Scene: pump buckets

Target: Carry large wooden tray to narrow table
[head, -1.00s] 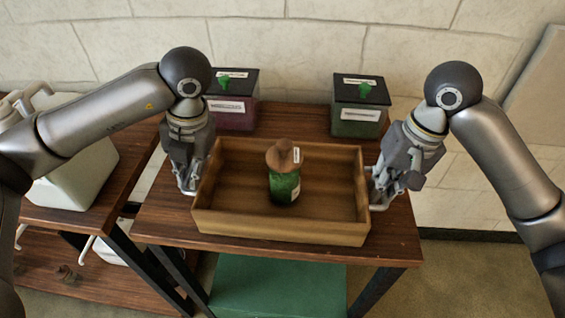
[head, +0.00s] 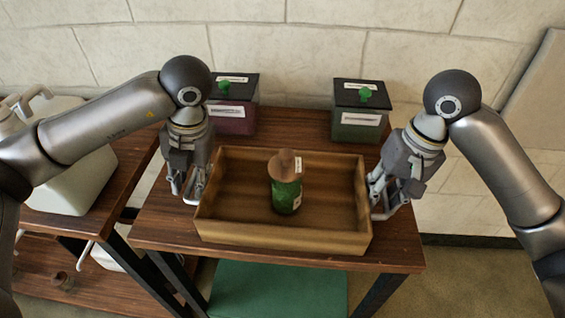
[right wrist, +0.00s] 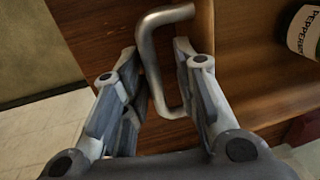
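The large wooden tray (head: 280,240) sits on the dark brown table (head: 400,240). A green bottle with a brown cap (head: 287,195) stands inside it. My left gripper (head: 190,188) is at the tray's left side, with a gap between its fingers. My right gripper (head: 385,203) is at the right side. In the right wrist view, the right gripper (right wrist: 155,75) has its fingers apart, with the tray's bent metal handle (right wrist: 150,60) between them. The tray's wooden side (right wrist: 230,70) and the bottle's label (right wrist: 308,30) also show there. The left handle is mostly hidden.
Two dark-lidded boxes, one purple (head: 232,122) and one green (head: 357,128), stand behind the tray. A lower brown table (head: 60,225) at the left bears a white container (head: 75,180). A green surface (head: 280,290) lies below the front edge.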

